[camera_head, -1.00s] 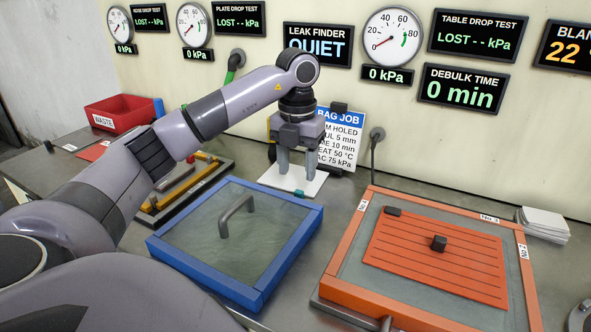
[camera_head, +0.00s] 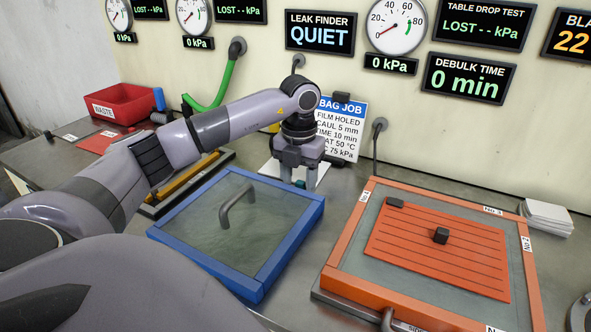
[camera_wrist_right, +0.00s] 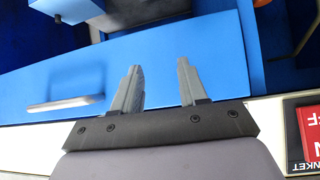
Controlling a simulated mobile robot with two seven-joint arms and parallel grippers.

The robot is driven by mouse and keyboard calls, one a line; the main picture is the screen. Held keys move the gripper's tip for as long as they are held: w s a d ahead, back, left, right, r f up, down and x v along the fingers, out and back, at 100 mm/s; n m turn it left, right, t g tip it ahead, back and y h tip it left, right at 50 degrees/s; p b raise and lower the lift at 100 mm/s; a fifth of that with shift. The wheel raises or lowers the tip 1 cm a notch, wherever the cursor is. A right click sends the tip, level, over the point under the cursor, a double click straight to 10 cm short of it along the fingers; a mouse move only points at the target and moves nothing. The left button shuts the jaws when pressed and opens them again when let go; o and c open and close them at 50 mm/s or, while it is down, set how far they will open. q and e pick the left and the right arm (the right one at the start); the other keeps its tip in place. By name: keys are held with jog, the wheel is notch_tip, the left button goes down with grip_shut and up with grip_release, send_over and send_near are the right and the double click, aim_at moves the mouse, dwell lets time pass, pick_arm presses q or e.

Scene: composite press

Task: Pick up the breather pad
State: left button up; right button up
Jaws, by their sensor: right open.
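No object is clearly marked as the breather pad. A stack of white sheets (camera_head: 546,217) lies at the right rear of the bench in the head view and could be it; I cannot tell. My left gripper (camera_head: 298,185) points down over a white plate (camera_head: 268,168) behind the blue frame. Its fingers are apart, with a small teal piece (camera_head: 300,184) near the tips; I cannot tell whether they touch it. My right gripper (camera_wrist_right: 159,66) is open and empty in the right wrist view, in front of a blue surface with a pale handle (camera_wrist_right: 64,104).
A blue frame (camera_head: 290,240) with a handled glass-like panel stands mid-bench. An orange frame (camera_head: 350,235) with a ribbed orange mat (camera_head: 400,250) stands right of it. A red waste bin (camera_head: 122,105) is at the left rear. A sign (camera_head: 342,130) stands behind the left gripper.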

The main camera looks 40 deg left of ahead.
pick_arm(q)
grip_shut()
jog(key=shift+r, duration=0.15)
notch_tip(320, 180, up, 8)
jog(key=shift+w+r, duration=0.1)
notch_tip(320, 180, up, 12)
jog(key=p, duration=0.5)
jog(key=shift+f, duration=0.2)
